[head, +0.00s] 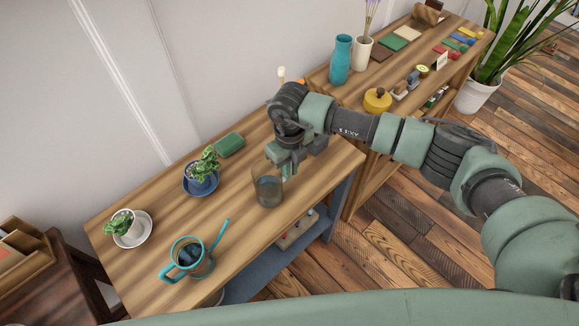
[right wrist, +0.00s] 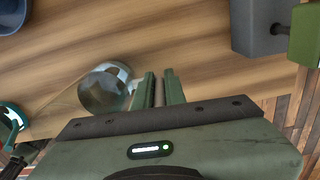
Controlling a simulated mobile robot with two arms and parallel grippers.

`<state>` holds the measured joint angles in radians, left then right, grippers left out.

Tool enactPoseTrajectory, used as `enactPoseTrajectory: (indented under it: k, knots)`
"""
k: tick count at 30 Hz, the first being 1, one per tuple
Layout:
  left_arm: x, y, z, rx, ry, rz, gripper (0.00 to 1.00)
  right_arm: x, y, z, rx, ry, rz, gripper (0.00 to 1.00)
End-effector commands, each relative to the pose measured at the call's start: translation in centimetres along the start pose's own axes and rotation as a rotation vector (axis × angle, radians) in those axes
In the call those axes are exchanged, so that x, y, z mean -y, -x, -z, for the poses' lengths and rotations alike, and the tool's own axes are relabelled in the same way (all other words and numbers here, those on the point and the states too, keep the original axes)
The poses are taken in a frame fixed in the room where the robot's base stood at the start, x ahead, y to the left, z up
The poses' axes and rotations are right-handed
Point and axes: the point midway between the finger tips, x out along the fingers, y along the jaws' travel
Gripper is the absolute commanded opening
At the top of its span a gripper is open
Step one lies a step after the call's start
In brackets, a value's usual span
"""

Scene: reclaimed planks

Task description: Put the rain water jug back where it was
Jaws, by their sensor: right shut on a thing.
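The clear glass jug (head: 268,190) is at the right part of the plank table, near its front edge. It looks upright in the head view and holds some dark, see-through content. My right gripper (head: 284,160) is shut on it at its upper rim or handle side; the exact grip is partly hidden by the gripper. In the right wrist view the jug (right wrist: 102,90) is just left of the closely spaced fingers (right wrist: 158,90). I cannot tell whether its base touches the table. My left gripper is not in view.
On the table (head: 145,280) stand a teal watering can (head: 178,272), a plant in a blue pot (head: 201,186), a plant on a white saucer (head: 147,238) and a green box (head: 229,144). A second table with a teal vase (head: 341,62) and yellow pot (head: 377,100) is behind right.

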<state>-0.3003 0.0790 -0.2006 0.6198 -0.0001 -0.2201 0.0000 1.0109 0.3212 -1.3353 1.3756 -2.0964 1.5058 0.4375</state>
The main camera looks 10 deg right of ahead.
Motion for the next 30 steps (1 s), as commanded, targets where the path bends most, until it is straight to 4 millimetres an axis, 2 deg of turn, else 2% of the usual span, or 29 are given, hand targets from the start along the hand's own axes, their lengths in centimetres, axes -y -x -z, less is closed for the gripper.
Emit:
enactPoseTrajectory:
  k: [11, 12, 14, 23, 27, 30]
  knots:
    - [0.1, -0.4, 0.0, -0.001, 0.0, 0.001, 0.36, 0.0, -0.5, -0.1, 0.004, 0.001, 0.0, 0.0]
    - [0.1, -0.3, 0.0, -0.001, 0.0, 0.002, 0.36, 0.0, -0.4, -0.1, 0.002, 0.0, 0.0, 0.2]
    - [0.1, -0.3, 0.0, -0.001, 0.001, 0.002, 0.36, 0.0, -0.4, -0.1, 0.002, 0.0, 0.0, 0.33]
    - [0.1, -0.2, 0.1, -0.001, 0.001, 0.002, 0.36, 0.0, -0.3, -0.1, 0.002, 0.0, 0.0, 0.33]
    - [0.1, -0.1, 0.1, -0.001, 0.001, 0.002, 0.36, 0.1, 0.5, -0.1, 0.004, 0.0, 0.001, 0.33]
    - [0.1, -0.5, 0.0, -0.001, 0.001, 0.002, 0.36, 0.1, 2.1, -0.2, 0.007, 0.001, 0.002, 0.33]
